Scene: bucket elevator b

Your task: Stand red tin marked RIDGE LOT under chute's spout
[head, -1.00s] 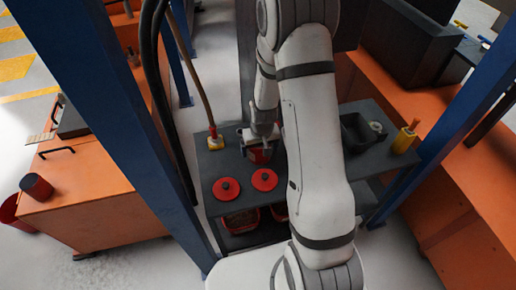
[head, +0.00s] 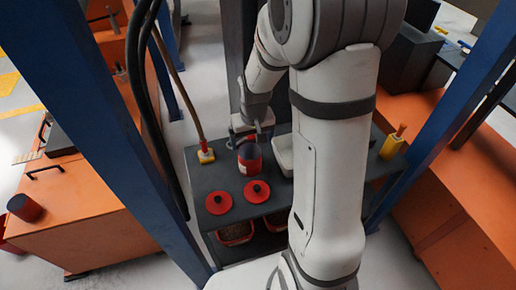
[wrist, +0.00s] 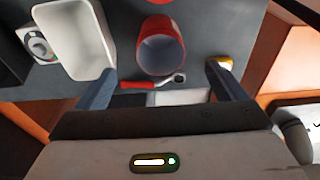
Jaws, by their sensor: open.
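In the wrist view, an open, apparently empty red tin (wrist: 161,50) shows just beyond the fingertips, apart from both. I take it for the same tin. I cannot read any RIDGE LOT marking. My gripper (wrist: 162,84) is open and empty; in the head view it (head: 257,133) is just behind the tin. I cannot make out the chute's spout in either view.
Two red lids (head: 257,191) with black knobs lie in front of the tin. Filled red containers (head: 235,233) sit on the lower shelf. Blue posts (head: 110,120) flank the table.

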